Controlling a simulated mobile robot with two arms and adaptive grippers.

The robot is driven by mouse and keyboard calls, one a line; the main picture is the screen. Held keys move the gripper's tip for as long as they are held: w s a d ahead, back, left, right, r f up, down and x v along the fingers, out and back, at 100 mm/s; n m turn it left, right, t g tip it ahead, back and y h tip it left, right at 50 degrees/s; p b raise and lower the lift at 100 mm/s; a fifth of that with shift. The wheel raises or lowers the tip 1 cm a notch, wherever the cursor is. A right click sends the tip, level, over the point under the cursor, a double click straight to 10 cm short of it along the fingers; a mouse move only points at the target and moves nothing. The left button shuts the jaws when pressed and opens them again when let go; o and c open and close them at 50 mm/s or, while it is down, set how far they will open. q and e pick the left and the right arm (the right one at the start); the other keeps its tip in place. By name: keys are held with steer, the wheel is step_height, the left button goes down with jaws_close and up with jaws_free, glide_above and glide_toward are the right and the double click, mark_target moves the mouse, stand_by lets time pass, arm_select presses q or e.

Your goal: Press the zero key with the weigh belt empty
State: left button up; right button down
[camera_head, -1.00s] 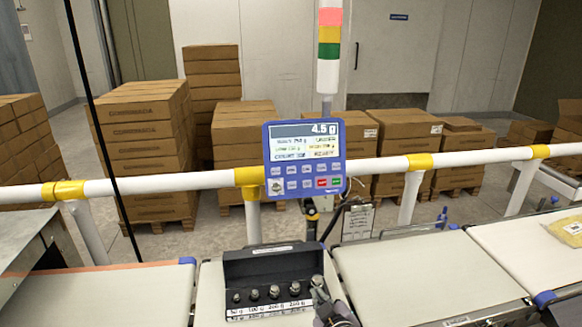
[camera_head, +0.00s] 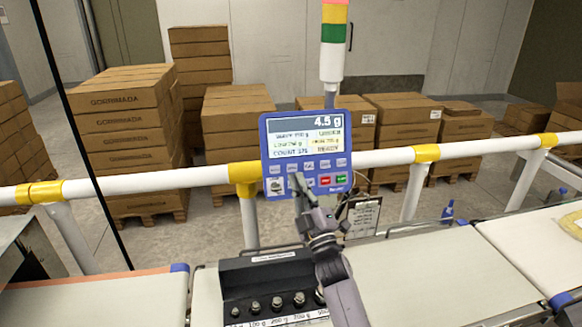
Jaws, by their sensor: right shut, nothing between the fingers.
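The blue control panel (camera_head: 263,155) is fixed at the white rail, and its screen (camera_head: 304,137) reads 4.5 g. Rows of keys lie below the screen, with a red and a green key at the right. My right gripper (camera_head: 295,180) is shut and empty, with its tips in front of the lower left keys. It hides some of those keys, and I cannot tell whether it touches one. Key labels are too small to read. The pale weigh belt (camera_head: 205,290) is partly hidden by the weight box and my arm. My left gripper is not in view.
A black box (camera_head: 240,275) with several labelled weights stands at the front, below the panel. A white rail (camera_head: 130,184) with yellow joints crosses the view. A signal tower (camera_head: 332,70) rises behind the panel. A bagged product (camera_head: 572,222) lies on the right belt (camera_head: 520,235).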

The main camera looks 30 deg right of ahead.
mark_target(292, 168)
arm_select(q)
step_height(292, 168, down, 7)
steer(key=b, duration=0.6)
steer(key=shift+b, duration=0.4)
arm_select(e)
steer(key=w+d+f, duration=0.2)
steer(key=w, duration=0.6)
steer(key=shift+f, duration=0.3)
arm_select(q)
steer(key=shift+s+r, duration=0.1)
arm_select(e)
steer(key=shift+w, duration=0.1)
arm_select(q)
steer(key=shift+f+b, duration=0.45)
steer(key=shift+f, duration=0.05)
arm_select(e)
steer(key=shift+w+d+f, duration=0.1)
steer(key=shift+w+d, duration=0.05)
steer(key=shift+w, duration=0.25)
